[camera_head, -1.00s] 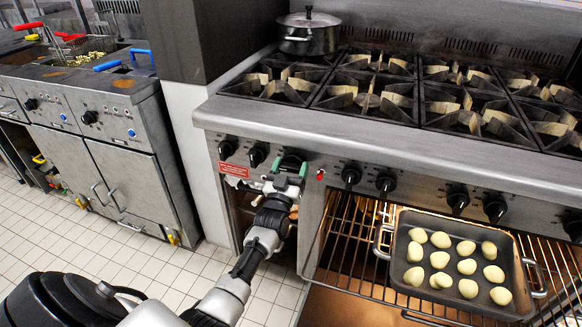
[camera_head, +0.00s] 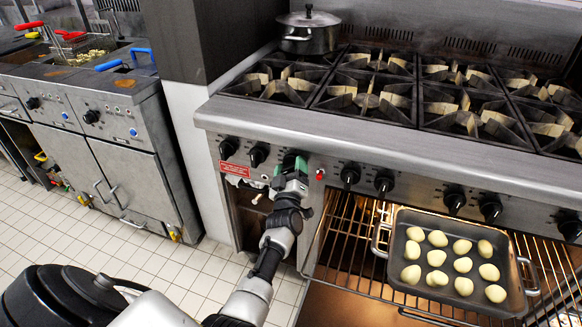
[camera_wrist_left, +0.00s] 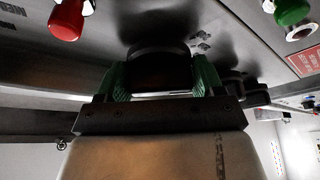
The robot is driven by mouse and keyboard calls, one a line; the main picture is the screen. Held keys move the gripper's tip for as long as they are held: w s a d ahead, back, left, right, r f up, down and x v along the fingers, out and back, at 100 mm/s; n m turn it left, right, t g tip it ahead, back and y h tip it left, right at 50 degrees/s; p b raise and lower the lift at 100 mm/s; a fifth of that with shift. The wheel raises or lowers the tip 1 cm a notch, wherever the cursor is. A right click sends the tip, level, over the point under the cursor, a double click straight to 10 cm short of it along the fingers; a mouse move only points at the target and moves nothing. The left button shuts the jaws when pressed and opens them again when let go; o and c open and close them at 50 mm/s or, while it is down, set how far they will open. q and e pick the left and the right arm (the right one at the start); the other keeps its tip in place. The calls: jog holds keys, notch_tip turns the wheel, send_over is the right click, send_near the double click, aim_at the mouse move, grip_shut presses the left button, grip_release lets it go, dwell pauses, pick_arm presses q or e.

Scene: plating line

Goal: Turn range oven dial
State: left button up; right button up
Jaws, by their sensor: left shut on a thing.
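The oven dial is a round black knob on the range's front panel. In the left wrist view the dial (camera_wrist_left: 158,68) sits between the two green fingertips. My left gripper (camera_head: 291,167) is at the panel, left of the small red light, and is shut on this dial. In the left wrist view my gripper (camera_wrist_left: 158,82) has one finger on either side of the knob. In the head view the gripper mostly hides the dial, so its pointer cannot be read. My right gripper is not in view.
Other black knobs (camera_head: 258,155) line the panel on both sides. The oven below is open, with a tray (camera_head: 400,238) of pale dough pieces on its rack (camera_head: 345,245). A lidded pot (camera_head: 308,38) stands on the range top. Fryers (camera_head: 110,130) stand at the left.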

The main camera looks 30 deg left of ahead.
pick_arm(q)
jog(key=shift+f, duration=0.1)
dwell(0.3)
jog(key=o, duration=0.9)
jog(key=v, duration=1)
jog(key=shift+s+d, duration=0.2)
jog(key=shift+s, duration=0.15)
